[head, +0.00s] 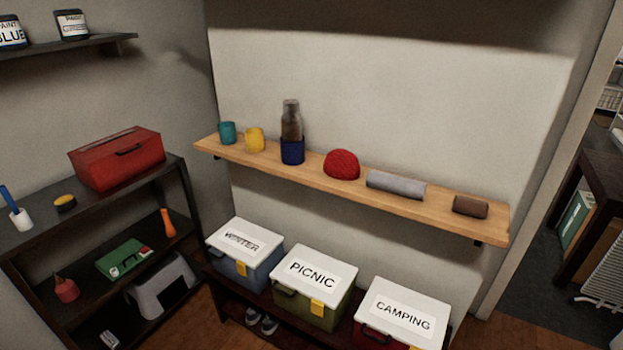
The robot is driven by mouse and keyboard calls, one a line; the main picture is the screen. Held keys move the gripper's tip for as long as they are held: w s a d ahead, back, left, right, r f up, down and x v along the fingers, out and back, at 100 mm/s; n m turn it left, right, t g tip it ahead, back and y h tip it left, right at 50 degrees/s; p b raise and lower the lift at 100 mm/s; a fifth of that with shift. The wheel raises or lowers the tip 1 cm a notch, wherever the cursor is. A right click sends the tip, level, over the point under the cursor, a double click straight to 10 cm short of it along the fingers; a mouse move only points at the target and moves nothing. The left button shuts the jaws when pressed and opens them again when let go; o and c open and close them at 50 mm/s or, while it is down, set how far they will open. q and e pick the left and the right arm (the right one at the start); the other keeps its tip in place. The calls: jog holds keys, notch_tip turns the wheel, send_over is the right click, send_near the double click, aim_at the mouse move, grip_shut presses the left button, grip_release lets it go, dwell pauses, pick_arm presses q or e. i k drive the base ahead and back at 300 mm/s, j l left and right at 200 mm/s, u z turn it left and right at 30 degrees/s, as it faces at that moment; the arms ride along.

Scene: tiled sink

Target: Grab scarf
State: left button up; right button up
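A wooden wall shelf (290,173) holds a row of items. A grey rolled cloth (396,185) lies on its right half, and a smaller brown roll (470,206) lies near its right end. Either could be the scarf; I cannot tell which from this view. A red knitted hat (341,165) sits just left of the grey roll. Neither of my grippers is in view.
A teal cup (227,132), yellow cup (254,139) and bottle in a blue cup (292,150) stand further left. Boxes labelled WINTER (243,265), PICNIC (313,300) and CAMPING (400,321) sit below. A dark rack (100,215) with a red toolbox (117,158) stands left.

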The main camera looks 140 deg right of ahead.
aim_at(398, 186)
jog(key=z, duration=5.15)
